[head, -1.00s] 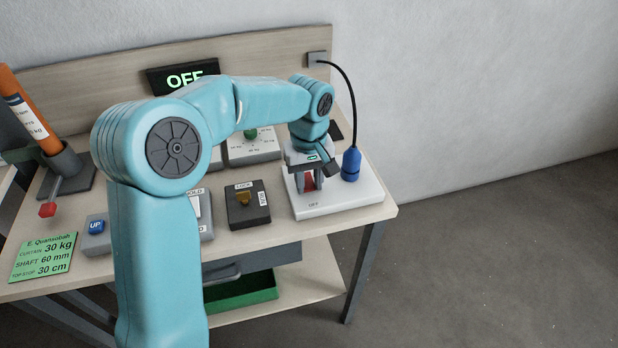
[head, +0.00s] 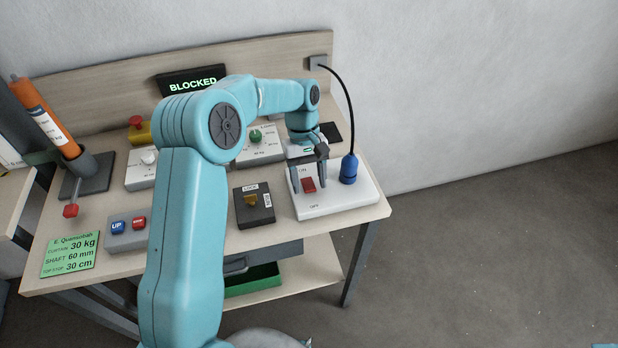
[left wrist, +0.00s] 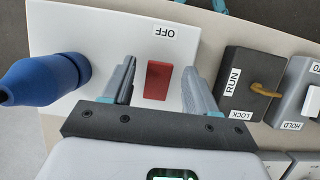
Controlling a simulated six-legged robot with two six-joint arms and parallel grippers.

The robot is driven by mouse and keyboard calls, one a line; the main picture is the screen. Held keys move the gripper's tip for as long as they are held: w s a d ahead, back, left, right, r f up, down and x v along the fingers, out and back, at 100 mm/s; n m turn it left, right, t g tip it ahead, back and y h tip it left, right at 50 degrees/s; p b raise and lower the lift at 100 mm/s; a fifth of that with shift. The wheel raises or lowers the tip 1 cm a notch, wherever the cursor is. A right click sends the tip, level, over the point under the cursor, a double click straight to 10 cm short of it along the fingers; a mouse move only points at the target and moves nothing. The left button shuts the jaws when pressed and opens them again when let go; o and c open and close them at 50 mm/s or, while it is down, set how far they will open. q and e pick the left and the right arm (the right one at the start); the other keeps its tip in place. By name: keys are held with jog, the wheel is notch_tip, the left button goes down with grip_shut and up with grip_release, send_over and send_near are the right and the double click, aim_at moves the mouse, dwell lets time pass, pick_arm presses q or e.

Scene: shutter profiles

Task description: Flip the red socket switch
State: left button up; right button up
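The red socket switch (head: 309,185) sits on a white socket block (head: 345,198) at the table's right end, between ON and OFF labels. In the left wrist view, the red switch (left wrist: 157,80) lies between my fingers, with a gap on each side. My left gripper (head: 309,188) points down over the block, open, with one finger on either side of the switch. It also shows in the left wrist view (left wrist: 158,88). My right gripper is not in view.
A display (head: 193,84) at the back reads BLOCKED. A dark RUN/LOCK key box (head: 254,212) stands left of the socket block. UP and red buttons (head: 127,233), a dial box (head: 258,154) and a green card (head: 70,256) lie further left. The plug's cable rises to the backboard.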

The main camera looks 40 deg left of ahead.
pick_arm(q)
jog(key=v, duration=0.8)
notch_tip(320, 180, up, 7)
jog(key=p, duration=0.2)
send_over(306, 178)
jog(key=w+a, duration=0.2)
jog(key=shift+a+r, duration=0.15)
jog(key=shift+r, duration=0.25)
jog(key=shift+s, duration=0.1)
